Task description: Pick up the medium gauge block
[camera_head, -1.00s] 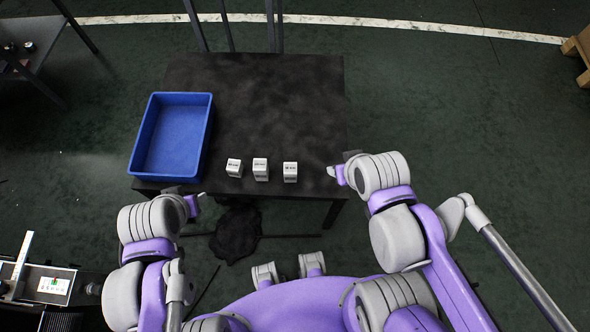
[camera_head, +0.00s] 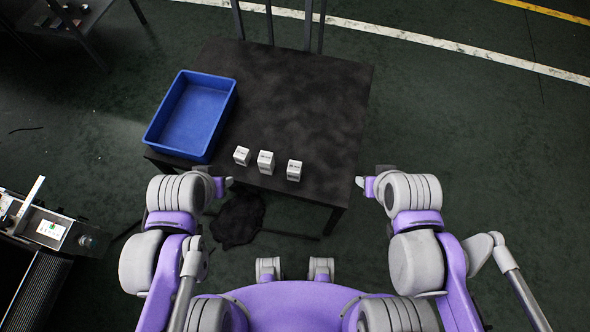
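Three white gauge blocks stand in a row near the front edge of the dark table. The left block (camera_head: 241,156) looks smallest. The middle block (camera_head: 265,162) looks tallest, and the right block (camera_head: 294,170) looks in between. Their printed labels are too small to read. My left gripper (camera_head: 226,183) is just off the table's front edge, in front and to the left of the blocks. My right gripper (camera_head: 361,183) is off to the right of the blocks, by the table's right side. Both touch no block, and their fingers are too small to judge.
A blue bin (camera_head: 230,108) stands on the left of the black table (camera_head: 305,90). The table behind the blocks is clear. Another dark table (camera_head: 75,20) is at the far left, and equipment (camera_head: 45,228) stands at the lower left.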

